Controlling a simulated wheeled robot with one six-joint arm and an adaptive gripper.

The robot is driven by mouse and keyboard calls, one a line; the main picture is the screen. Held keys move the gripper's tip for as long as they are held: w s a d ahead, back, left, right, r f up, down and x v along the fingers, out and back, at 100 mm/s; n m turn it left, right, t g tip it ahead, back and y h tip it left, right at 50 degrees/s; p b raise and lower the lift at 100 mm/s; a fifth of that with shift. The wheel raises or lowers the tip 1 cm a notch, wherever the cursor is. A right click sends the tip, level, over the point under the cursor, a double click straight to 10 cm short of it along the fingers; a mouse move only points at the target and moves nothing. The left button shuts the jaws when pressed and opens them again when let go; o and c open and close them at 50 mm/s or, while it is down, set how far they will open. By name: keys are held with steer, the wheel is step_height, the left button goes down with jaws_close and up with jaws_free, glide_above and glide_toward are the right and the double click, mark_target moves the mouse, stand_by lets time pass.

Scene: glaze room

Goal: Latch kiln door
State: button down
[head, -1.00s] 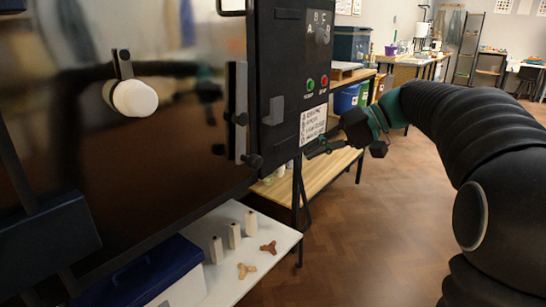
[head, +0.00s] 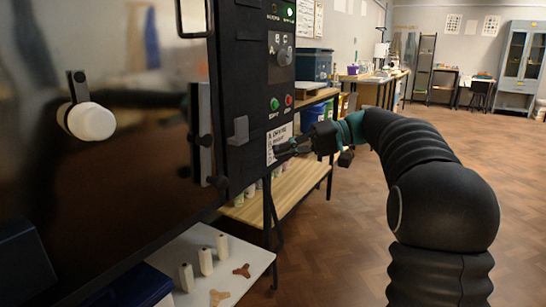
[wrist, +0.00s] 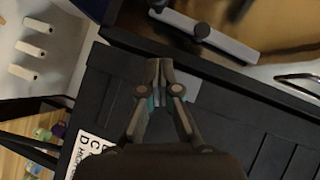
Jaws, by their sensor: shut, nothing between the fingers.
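The kiln door (head: 110,190) is a large dark glossy panel filling the left of the head view, with a white round knob (head: 90,121) on it. A grey upright latch bar (head: 200,130) with black knobs is at its right edge; it also shows in the wrist view (wrist: 215,35). A grey catch (head: 239,131) sits on the black frame beside it, partly hidden behind my fingers in the wrist view (wrist: 190,88). My gripper (head: 280,150) is shut and empty, right of the catch and before the control panel; its closed fingertips (wrist: 159,66) point toward the door edge. I cannot tell whether the door is fully closed.
The control panel (head: 281,70) has a dial, buttons and a white label. Below stands a white table (head: 225,262) with white posts and small tripod pieces. A wooden shelf bench (head: 290,190) is behind my gripper. Floor (head: 350,240) is open to the right.

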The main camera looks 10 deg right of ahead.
steer(key=s+a+f, duration=0.3)
steer(key=a, duration=0.7)
steer(key=shift+a+f+b, duration=0.2)
steer(key=shift+f+b, duration=0.1)
steer(key=shift+b, duration=0.1)
steer(key=shift+s+a, duration=0.1)
steer(key=shift+a, duration=0.05)
